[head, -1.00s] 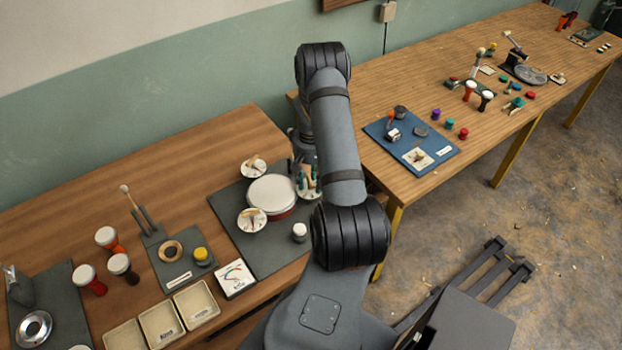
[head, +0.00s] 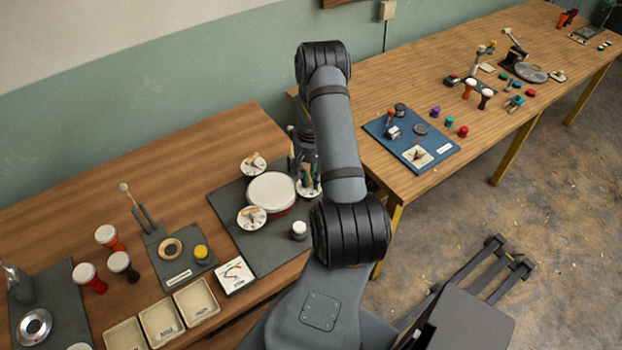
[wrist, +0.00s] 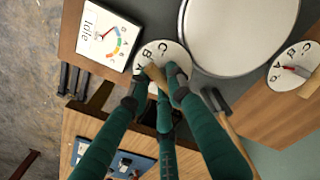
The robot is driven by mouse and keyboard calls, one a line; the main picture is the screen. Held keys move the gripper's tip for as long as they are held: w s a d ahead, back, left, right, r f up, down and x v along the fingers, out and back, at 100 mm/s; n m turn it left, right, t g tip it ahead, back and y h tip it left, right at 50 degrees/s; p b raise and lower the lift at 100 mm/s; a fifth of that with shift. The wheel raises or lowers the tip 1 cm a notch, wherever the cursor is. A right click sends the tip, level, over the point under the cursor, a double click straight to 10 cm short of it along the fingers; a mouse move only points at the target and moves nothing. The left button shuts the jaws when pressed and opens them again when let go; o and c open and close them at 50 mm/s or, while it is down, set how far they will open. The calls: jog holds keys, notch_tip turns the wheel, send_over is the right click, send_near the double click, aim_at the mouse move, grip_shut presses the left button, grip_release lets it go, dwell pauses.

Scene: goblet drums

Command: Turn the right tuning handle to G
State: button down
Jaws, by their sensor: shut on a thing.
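My gripper (wrist: 160,78) has dark-tipped green fingers shut on the handle, seen close in the wrist view. The fingers cover part of the dial, so the letter the handle points at cannot be told. In the head view my arm partly hides the gripper.
A second dial (wrist: 283,75) with a red pointer lies beside the drum. Two dials (head: 253,165) (head: 251,218) show left of the drum in the head view. A gauge card reading "Idle" (wrist: 108,35) lies near my gripper. A small white-topped jar (head: 299,230) stands close by.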

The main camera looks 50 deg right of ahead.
jog(key=shift+f+m+b, duration=0.25)
jog(key=shift+m+b, duration=0.35)
jog(key=shift+b, duration=0.25)
jog(key=shift+a+r+m, duration=0.1)
jog(key=shift+r+m, duration=0.1)
jog(key=shift+m, duration=0.1)
jog(key=c, duration=1.7)
grip_release()
jog(key=shift+o, duration=0.2)
notch_tip(320, 180, up, 12)
